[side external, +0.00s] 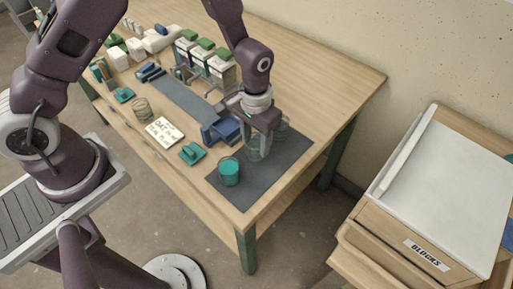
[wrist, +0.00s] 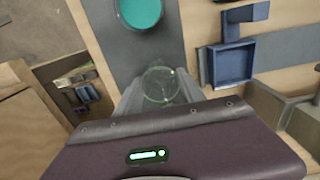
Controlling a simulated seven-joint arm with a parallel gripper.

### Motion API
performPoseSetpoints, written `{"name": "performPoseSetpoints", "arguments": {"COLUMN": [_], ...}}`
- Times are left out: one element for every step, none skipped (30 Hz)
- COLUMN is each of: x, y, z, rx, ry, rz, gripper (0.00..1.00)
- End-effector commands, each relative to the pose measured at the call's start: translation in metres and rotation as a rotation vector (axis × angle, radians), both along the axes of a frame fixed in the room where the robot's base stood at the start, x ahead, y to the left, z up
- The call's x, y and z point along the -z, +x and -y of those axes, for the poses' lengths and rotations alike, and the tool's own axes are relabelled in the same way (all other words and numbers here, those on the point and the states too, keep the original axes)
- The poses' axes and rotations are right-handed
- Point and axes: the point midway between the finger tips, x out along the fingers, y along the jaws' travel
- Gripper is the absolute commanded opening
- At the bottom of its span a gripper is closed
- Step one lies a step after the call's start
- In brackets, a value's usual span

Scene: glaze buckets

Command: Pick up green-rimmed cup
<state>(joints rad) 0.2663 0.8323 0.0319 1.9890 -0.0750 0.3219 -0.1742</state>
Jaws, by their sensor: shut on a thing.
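The green-rimmed cup (wrist: 161,84) is clear, and its thin green rim shows as a ring in the wrist view. In the side external view the clear cup (side external: 253,152) is at the fingers, over the dark mat, partly hidden by them. My gripper (side external: 262,146) points down and is shut on this cup. In the wrist view the fingers of my gripper (wrist: 160,92) lie on both sides of the ring. I cannot tell whether the cup's base touches the mat.
A teal-filled cup (side external: 229,173) stands close by on the dark mat (side external: 290,160); it also shows in the wrist view (wrist: 140,12). A blue tray (side external: 222,131), teal blocks (side external: 192,153), a sign card (side external: 165,132) and white green-topped containers (side external: 205,60) stand around. The mat's right side is clear.

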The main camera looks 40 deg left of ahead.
Motion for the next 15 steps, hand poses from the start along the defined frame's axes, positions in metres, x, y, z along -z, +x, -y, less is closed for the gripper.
{"name": "performPoseSetpoints", "arguments": {"x": [-0.006, -0.009, -0.014, -0.018, -0.021, -0.026, -0.030, -0.033, -0.038, -0.041, -0.045, -0.050, -0.053, -0.057, -0.061], "y": [0.001, 0.001, 0.001, 0.001, 0.001, 0.001, 0.001, 0.001, 0.001, 0.001, 0.001, 0.001, 0.001, 0.001, 0.001], "z": [0.000, 0.000, 0.000, 0.000, 0.000, 0.000, 0.000, 0.000, 0.000, 0.000, 0.000, 0.000, 0.000, 0.000, 0.000], "rx": [0.000, 0.000, 0.000, 0.000, 0.000, 0.000, 0.000, 0.000, 0.000, 0.001, 0.000, 0.000, 0.000, 0.000, 0.000], "ry": [-0.001, -0.001, -0.001, -0.001, -0.001, -0.001, -0.001, -0.001, -0.001, -0.001, -0.001, -0.001, -0.001, -0.001, -0.001], "rz": [0.003, 0.004, 0.003, 0.003, 0.003, 0.003, 0.003, 0.004, 0.003, 0.004, 0.004, 0.003, 0.004, 0.003, 0.003], "gripper": [0.23, 0.23, 0.23, 0.23, 0.23, 0.23, 0.23, 0.23, 0.23, 0.23, 0.23, 0.23, 0.23, 0.23, 0.23]}}
